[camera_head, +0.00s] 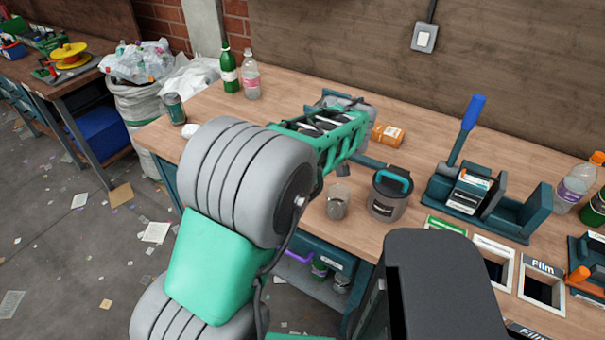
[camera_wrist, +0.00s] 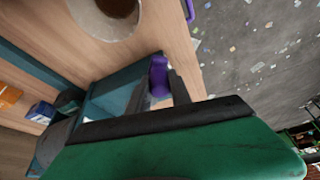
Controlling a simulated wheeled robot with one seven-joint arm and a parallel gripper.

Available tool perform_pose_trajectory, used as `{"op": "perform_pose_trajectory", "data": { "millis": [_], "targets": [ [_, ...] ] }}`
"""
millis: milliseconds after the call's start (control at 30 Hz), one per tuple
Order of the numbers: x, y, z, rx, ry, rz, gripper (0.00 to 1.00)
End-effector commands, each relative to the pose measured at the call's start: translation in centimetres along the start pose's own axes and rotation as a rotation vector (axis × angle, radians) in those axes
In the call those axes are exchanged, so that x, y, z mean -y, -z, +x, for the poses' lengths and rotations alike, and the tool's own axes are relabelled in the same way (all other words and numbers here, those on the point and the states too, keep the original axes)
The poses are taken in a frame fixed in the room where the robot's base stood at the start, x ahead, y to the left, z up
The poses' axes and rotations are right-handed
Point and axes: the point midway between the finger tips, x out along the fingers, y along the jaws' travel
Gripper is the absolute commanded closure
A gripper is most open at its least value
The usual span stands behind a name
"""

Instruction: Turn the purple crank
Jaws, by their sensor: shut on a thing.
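The purple crank (camera_wrist: 158,76) shows in the wrist view as an upright purple grip beside a teal machine body (camera_wrist: 112,92). My gripper (camera_wrist: 166,92) is at the crank, with a dark finger against its right side. It is shut on the purple grip; the other finger is mostly hidden by the dark and green housing in front. In the head view my arm covers the crank and my gripper. Only part of the grey and teal machine (camera_head: 345,101) shows there, behind my arm.
A glass beaker (camera_head: 338,203) and a grey pot with a teal handle (camera_head: 389,195) stand close by on the bench. An orange box (camera_head: 387,135) lies behind. A blue-handled lever device (camera_head: 466,180) stands right. Bottles (camera_head: 230,72) stand at back left.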

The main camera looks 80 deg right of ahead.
Motion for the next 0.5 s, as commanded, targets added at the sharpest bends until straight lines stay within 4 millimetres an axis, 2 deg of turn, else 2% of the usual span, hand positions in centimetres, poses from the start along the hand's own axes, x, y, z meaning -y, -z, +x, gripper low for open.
{"op": "perform_pose_trajectory", "data": {
  "millis": [400, 433, 500],
  "targets": [
    [-0.18, 0.15, -0.15, -0.003, -0.003, -0.006, 1.0],
    [-0.18, 0.15, -0.15, -0.003, -0.003, -0.006, 0.73],
    [-0.16, 0.13, -0.14, -0.002, -0.002, -0.006, 0.67]
  ]
}}
